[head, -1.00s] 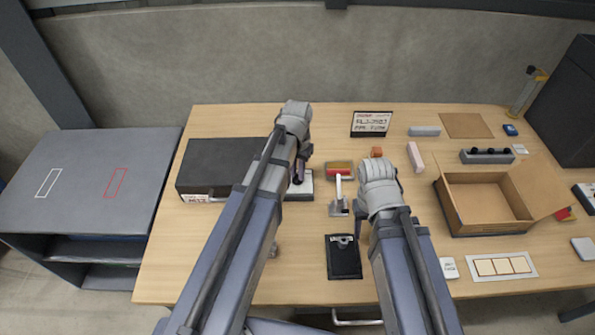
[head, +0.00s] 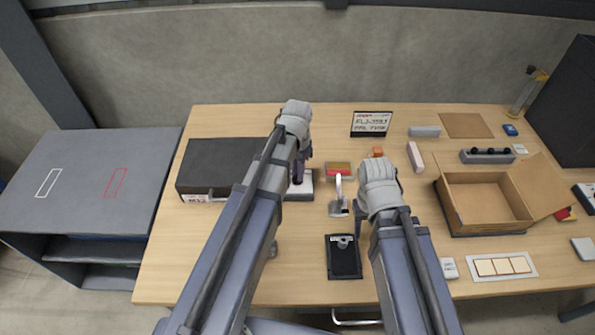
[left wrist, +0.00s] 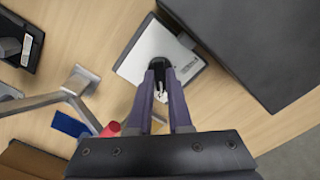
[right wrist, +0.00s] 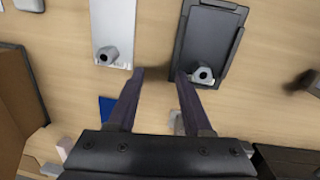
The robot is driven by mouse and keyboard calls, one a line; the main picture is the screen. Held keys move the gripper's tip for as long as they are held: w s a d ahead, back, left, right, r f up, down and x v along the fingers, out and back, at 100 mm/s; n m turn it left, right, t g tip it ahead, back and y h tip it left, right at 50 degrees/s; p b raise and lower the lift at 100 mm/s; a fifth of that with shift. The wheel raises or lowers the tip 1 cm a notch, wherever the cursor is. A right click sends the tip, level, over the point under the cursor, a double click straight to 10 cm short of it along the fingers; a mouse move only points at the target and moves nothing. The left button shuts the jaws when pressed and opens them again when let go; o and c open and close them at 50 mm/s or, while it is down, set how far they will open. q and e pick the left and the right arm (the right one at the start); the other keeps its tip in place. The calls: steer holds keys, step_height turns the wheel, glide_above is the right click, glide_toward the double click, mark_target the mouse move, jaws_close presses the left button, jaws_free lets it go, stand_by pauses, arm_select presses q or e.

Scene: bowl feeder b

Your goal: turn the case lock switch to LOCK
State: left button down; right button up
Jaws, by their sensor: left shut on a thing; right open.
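The switch unit, a pale plate on a dark base (head: 304,188), stands at the table's middle, right of the black case (head: 222,163). In the left wrist view its plate (left wrist: 143,57) has small print, too small to read, and a dark round knob (left wrist: 158,66). My left gripper (left wrist: 167,78) is shut on the switch knob, its fingers hiding part of it; a small silvery piece shows between them. In the head view the left gripper (head: 297,178) points down at the unit. My right gripper (right wrist: 158,75) is open and empty, above the table near a black tray (right wrist: 225,38).
A metal stand with a lever (head: 339,205) and a red-and-yellow block (head: 338,168) are right of the switch unit. An open cardboard box (head: 487,205) stands at the right. A display sign (head: 371,123) is at the back. The front left of the table is clear.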

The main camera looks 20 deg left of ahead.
arm_select(q)
steer(key=c, duration=0.8)
jaws_free()
steer(key=shift+c, duration=0.2)
steer(key=shift+r, duration=0.1)
arm_select(e)
steer(key=shift+r, duration=0.15)
arm_select(q)
step_height(320, 180, up, 8)
steer(key=p, duration=0.8)
steer(key=shift+f, duration=0.2)
arm_select(e)
step_height(320, 180, up, 8)
steer(key=shift+f, duration=0.2)
arm_select(q)
steer(key=s+d+n+y, duration=0.1)
steer(key=s+d+n, duration=0.1)
steer(key=s+d, duration=0.8)
steer(key=s, duration=0.4)
steer(key=shift+s+d, duration=0.2)
steer(key=shift+d, duration=0.1)
